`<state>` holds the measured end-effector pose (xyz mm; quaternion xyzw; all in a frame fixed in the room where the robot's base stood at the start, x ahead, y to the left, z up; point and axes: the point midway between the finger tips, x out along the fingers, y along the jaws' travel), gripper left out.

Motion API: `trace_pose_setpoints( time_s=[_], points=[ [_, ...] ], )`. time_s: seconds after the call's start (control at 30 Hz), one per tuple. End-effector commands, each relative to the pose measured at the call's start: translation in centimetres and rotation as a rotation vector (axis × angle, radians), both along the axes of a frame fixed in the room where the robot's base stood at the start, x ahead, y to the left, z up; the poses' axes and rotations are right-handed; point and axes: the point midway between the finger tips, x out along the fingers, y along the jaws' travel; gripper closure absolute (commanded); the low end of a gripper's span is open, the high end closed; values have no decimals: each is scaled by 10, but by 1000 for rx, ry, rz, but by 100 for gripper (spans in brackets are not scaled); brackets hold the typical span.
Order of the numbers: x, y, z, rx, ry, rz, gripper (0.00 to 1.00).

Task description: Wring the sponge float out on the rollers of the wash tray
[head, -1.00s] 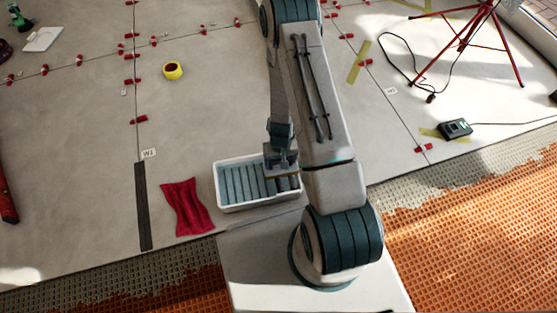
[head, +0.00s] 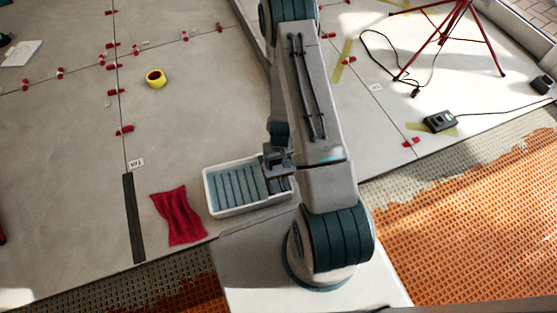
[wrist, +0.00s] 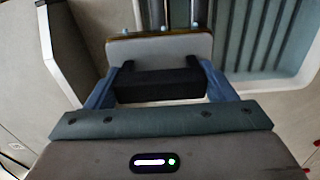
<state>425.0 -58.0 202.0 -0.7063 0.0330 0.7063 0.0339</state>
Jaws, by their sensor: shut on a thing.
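The wash tray (head: 211,205) is a white-rimmed tub on the floor slab, with a ribbed, blue-grey inside. In the wrist view its ribbed part (wrist: 257,35) lies at the upper right. Grey rollers (wrist: 180,12) show at the top of that view, just beyond the float. My gripper (wrist: 158,84) is shut on the black handle of the sponge float (wrist: 160,49). The float has a pale backing plate with a thin tan edge; its sponge face is mostly hidden. In the head view my gripper (head: 277,160) is over the tray's right end, and the float is hard to make out. Contact with the rollers cannot be told.
A red cloth (head: 179,218) and a dark strip (head: 133,220) lie left of the tray. A yellow roll (head: 155,79) and red clips (head: 124,130) are on the tiles. A red tripod (head: 455,40) and cabled device (head: 439,121) stand right.

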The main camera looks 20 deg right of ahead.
Motion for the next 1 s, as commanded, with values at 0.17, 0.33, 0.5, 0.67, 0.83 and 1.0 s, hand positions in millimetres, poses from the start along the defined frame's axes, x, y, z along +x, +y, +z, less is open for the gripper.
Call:
trace_pose_setpoints(
  time_s=[0.17,0.33,0.5,0.67,0.83,1.0],
  points=[
    [1,8,-1,0,0,1,56],
    [2,17,-2,0,-1,1,56],
    [2,21,-3,0,-1,0,56],
    [3,27,-2,0,-1,1,56],
    [4,37,-1,0,-1,3,56],
    [4,40,-1,0,-1,-1,56]
  ],
)
